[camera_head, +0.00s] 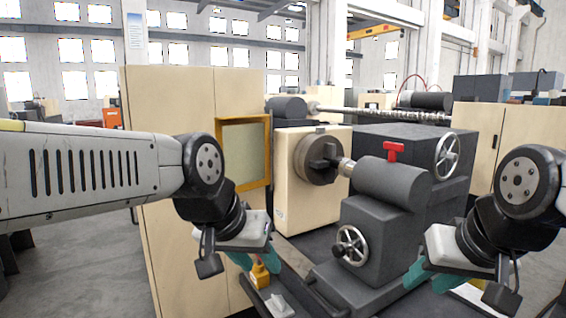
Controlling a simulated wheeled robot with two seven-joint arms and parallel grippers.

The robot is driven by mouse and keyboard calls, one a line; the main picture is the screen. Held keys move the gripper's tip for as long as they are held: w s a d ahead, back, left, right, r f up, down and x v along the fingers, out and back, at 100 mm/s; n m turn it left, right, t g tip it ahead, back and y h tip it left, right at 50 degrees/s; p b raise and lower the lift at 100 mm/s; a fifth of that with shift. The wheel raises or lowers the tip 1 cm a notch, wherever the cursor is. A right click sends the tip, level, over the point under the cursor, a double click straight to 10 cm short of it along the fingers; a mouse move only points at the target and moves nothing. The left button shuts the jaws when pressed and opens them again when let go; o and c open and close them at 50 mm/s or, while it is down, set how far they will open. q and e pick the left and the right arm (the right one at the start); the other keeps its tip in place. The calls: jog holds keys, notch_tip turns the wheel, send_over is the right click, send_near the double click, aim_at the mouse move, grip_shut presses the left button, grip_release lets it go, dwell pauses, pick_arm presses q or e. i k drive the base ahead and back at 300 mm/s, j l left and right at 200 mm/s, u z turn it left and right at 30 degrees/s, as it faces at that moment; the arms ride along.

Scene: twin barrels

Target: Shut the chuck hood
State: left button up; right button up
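The chuck hood appears to be the orange-framed panel with a pale, see-through-looking pane (244,152). It stands upright to the left of the lathe chuck (317,158), which is exposed on the front of the cream headstock (285,195). My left gripper (254,262) points downward below and in front of the panel, apart from it. Its teal fingers look spread, with a small yellow-orange object (260,275) behind or beneath them. My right gripper (430,277) is at the lower right, in front of the lathe, with its teal fingers apart and nothing seen between them.
A tall cream cabinet (165,180) is behind my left arm. A small grey block (279,305) lies at the lower middle. Open floor shows at far left.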

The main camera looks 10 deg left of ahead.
aim_at(241, 120)
jog(key=j+z, duration=0.3)
jog(key=z, duration=0.15)
jog(key=j+z, duration=0.55)
jog(key=j, duration=0.3)
jog(key=k+j+z, duration=0.1)
jog(key=j, duration=0.3)
jog(key=k+j+z, duration=0.15)
jog(key=j, duration=0.3)
jog(key=k+j+z, duration=0.15)
jog(key=j, duration=0.25)
jog(key=k+j+z, duration=0.1)
jog(key=j, duration=0.3)
jog(key=k+j, duration=0.1)
jog(key=j, duration=0.8)
jog(key=k+j, duration=0.15)
jog(key=j, duration=0.3)
jog(key=k+j, duration=0.1)
jog(key=j, duration=0.35)
jog(key=j+z, duration=0.1)
jog(key=j, duration=0.4)
jog(key=k, duration=0.35)
jog(key=k+l, duration=0.45)
jog(key=l, duration=0.2)
